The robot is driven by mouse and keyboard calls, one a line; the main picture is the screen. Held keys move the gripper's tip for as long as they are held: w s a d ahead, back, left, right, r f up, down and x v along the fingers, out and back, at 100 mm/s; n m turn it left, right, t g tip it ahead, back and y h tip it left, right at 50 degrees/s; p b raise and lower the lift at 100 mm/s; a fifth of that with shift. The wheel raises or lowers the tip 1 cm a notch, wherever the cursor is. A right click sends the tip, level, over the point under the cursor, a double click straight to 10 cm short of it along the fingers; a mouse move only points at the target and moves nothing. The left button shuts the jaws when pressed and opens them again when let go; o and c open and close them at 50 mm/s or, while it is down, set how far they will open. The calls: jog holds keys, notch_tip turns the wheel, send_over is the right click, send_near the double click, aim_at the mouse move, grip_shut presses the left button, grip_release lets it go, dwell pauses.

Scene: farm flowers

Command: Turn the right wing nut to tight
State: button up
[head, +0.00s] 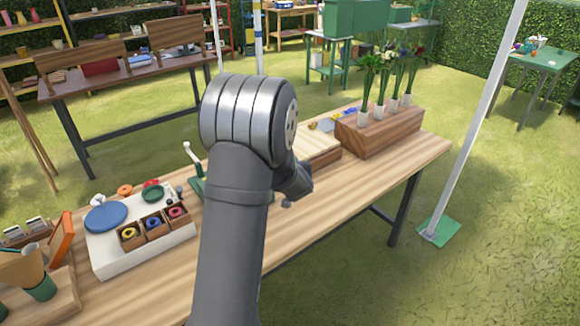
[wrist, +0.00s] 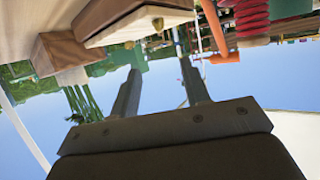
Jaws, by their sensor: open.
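A pale wooden board assembly, likely the press (head: 316,148), lies on the table behind my arm in the head view. It also shows upside down at the top of the wrist view (wrist: 120,18). A small brass-coloured piece (wrist: 157,23) shows near its end; I cannot tell whether it is the right wing nut. No wing nut is clear in the head view, where my arm covers part of the press. My gripper (wrist: 161,72) is open and empty, its two fingers apart and pointing toward the press side, not touching it. In the head view the fingers are hidden.
A brown block with flowers in white holders (head: 380,130) stands behind the press. A white tray (head: 110,262) with a blue disc and small boxes of coloured rings is at left. A green tool with a white lever (head: 193,155) stands beside my arm. The table's front right is clear.

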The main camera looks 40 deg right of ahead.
jog(key=shift+v, duration=0.95)
